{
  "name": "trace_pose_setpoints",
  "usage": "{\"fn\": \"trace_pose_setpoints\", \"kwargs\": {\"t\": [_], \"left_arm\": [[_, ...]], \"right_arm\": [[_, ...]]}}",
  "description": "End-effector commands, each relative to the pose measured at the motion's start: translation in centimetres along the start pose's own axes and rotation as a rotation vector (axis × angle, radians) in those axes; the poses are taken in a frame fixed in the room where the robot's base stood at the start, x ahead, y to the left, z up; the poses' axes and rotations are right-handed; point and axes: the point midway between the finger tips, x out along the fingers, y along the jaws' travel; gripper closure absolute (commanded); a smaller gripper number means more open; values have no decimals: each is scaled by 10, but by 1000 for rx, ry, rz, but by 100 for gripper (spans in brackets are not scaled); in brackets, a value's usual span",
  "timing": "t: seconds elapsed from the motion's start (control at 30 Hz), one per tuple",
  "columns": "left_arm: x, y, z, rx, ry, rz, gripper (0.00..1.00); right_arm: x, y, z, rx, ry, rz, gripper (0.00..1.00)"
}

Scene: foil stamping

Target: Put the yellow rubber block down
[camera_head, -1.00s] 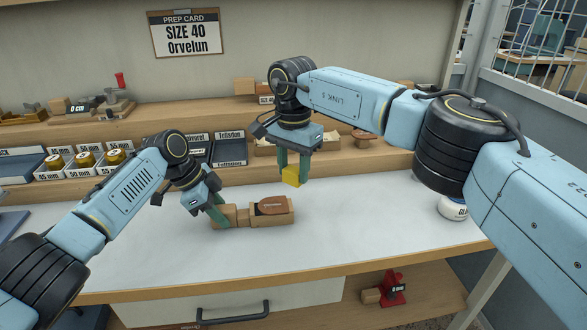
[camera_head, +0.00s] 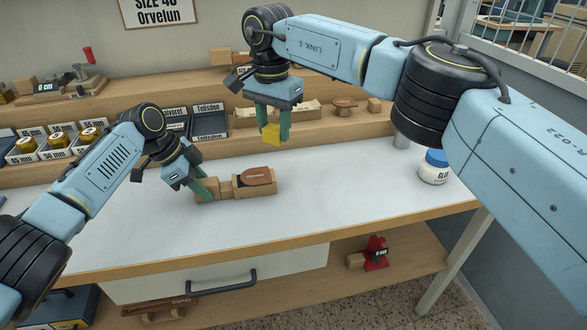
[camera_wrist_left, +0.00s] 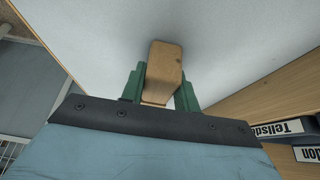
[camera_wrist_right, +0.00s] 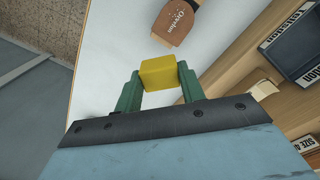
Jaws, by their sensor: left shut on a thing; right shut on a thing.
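The yellow rubber block (camera_head: 271,134) is held between the green fingers of my right gripper (camera_head: 273,126), above the white worktop. It also shows in the right wrist view (camera_wrist_right: 161,72), gripped across its sides. My left gripper (camera_head: 203,190) is shut on a wooden block (camera_wrist_left: 163,70) at the left end of a wooden holder (camera_head: 240,190) on the worktop. A brown leather piece (camera_head: 258,176) marked with lettering lies on the holder; it shows in the right wrist view (camera_wrist_right: 176,20). The yellow block is apart from the worktop and the leather.
The white worktop (camera_head: 340,195) is clear to the right of the holder. A white jar with a blue lid (camera_head: 434,168) stands at its right. A shelf with labelled trays and dark boxes (camera_head: 209,122) runs along the back. A drawer with a black handle (camera_head: 222,283) is below.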

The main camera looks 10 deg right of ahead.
Motion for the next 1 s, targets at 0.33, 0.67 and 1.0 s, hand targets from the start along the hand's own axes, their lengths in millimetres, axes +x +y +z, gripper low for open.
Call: {"fn": "trace_pose_setpoints", "kwargs": {"t": [0.33, 0.67, 1.0], "left_arm": [[0, 0, 0, 0, -1, 1, 92], [0, 0, 0, 0, -1, 1, 92], [0, 0, 0, 0, -1, 0, 92]], "right_arm": [[19, 63, -52, 3, -12, 3, 79], [32, 118, -83, 0, 1, 2, 79], [87, 122, -85, 1, 2, 2, 79]]}}
